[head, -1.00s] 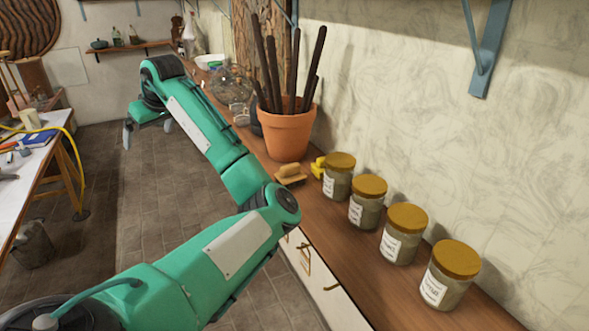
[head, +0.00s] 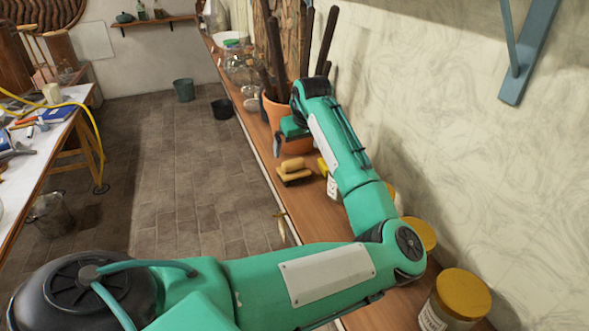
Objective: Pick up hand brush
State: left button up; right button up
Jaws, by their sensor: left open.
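The hand brush (head: 293,171), a small block with a light wooden handle on top, lies on the wooden counter near its front edge. My left arm reaches in over the counter, and my left gripper (head: 281,144) hangs just behind the brush, in front of the terracotta pot. The gripper is open and does not hold the brush. One finger shows; the other is mostly hidden by the wrist. My right gripper is out of view.
The terracotta pot (head: 270,111) with dark rods stands behind my gripper, partly covered. A yellow-lidded jar (head: 463,297) stands at the near end, with other jars partly behind my arm. Glass jars (head: 240,68) stand farther back. The wall bounds the counter's right side.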

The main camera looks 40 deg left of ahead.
aim_at(294, 161)
pick_arm(q)
jog(key=x, duration=0.3)
jog(key=shift+w+a+f+p, duration=0.15)
jog(key=shift+f+p, duration=0.15)
jog(key=shift+a+f+p, duration=0.1)
jog(key=shift+f+p, duration=0.25)
jog(key=shift+f, duration=0.1)
jog(key=x, duration=0.1)
jog(key=p+x, duration=0.1)
jog(key=x, duration=0.1)
jog(key=shift+s+f+p, duration=0.25)
jog(key=shift+f+p, duration=0.05)
jog(key=shift+f, duration=0.05)
jog(key=shift+a+f, duration=0.2)
jog(key=shift+f, duration=0.25)
jog(key=shift+c, duration=0.4)
jog(key=c, duration=0.9)
jog(key=shift+r, duration=0.1)
